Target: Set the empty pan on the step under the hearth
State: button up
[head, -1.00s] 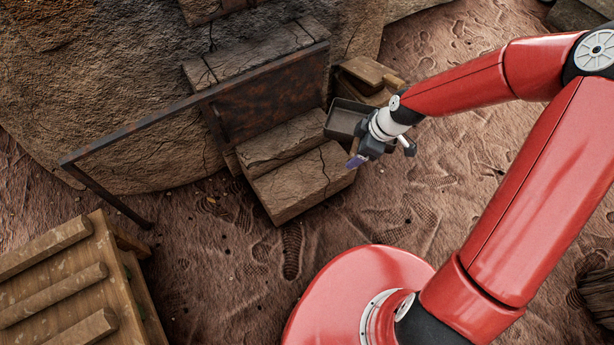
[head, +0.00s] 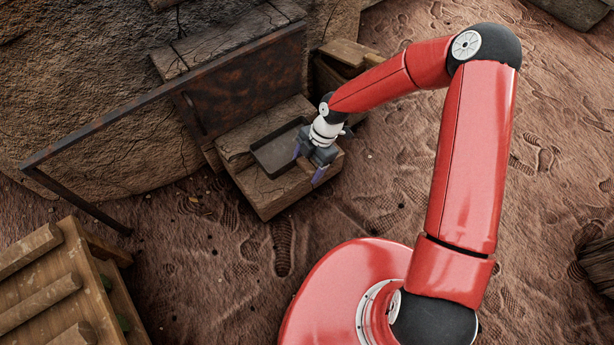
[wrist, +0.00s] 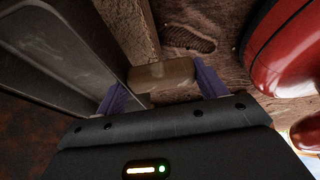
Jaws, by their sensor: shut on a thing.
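The dark rectangular pan (head: 272,155) is over the wooden step (head: 278,196) under the hearth, and its inside looks empty. In the head view it looks level and within the step's top; I cannot tell whether it rests on the wood or hangs just above. My gripper (head: 309,171) is at the pan's right end, its purple fingers pointing down. In the wrist view, my gripper (wrist: 162,85) has its fingers on both sides of a brown block that looks like the pan's handle. The pan (wrist: 65,45) fills the upper left there.
A rusty metal panel (head: 245,90) with a long bar (head: 105,122) stands behind the step, against the rock-like kiln wall (head: 80,60). Wooden blocks (head: 345,55) stand to the right. A slatted wooden rack (head: 60,290) is at lower left. The ground in front is clear.

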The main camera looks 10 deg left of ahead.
notch_tip(320, 180, down, 6)
jog(key=shift+f+b, duration=0.25)
jog(key=shift+b, duration=0.15)
jog(key=shift+f, duration=0.2)
jog(key=o, duration=1.4)
jog(key=shift+r, duration=0.1)
